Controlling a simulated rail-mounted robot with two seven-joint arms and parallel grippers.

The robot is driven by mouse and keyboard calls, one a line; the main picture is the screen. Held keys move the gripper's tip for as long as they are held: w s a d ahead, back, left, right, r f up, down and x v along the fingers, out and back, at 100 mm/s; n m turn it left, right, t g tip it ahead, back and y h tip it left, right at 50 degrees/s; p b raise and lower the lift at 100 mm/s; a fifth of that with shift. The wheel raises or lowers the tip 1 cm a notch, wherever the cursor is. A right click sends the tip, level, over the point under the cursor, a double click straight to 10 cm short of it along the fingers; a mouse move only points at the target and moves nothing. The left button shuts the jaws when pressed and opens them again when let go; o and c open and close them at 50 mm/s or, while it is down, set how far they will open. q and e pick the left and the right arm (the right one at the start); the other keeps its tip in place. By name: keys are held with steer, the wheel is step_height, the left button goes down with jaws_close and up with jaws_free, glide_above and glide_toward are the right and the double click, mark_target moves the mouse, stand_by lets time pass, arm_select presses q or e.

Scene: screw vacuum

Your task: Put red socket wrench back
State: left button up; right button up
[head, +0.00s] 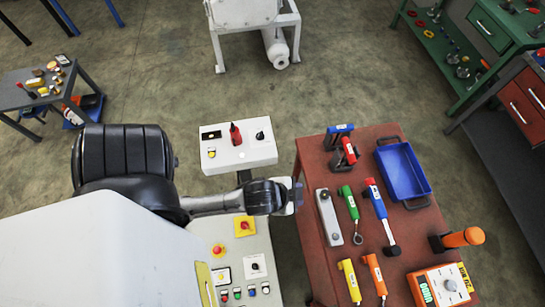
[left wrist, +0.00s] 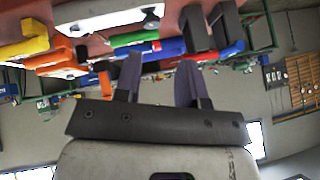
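A red-handled tool (head: 349,151) rests in a black stand at the back of the red table; whether it has a socket end is hidden. A long wrench with a blue handle and red end (head: 375,200) lies on the table with its dark socket head toward the front. My left gripper (head: 297,194) is at the table's left edge, left of the tools. In the left wrist view its two fingers (left wrist: 158,82) stand apart with nothing held between them. My right gripper is not in view.
The red table (head: 310,250) also holds a blue tray (head: 403,170), a green-handled tool (head: 349,202), a grey bar (head: 328,217), yellow and orange drivers, and an orange box (head: 440,287). A white control box (head: 238,153) stands left of the table.

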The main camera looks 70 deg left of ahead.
arm_select(q)
steer(key=s+d+f+n+g+h, duration=0.1)
steer(key=s+g, duration=0.3)
steer(key=s, duration=0.4)
steer(key=shift+d+f+n+h, duration=0.3)
steer(key=shift+d+f+n, duration=0.15)
steer(key=shift+f, duration=0.35)
steer(key=shift+w, duration=0.1)
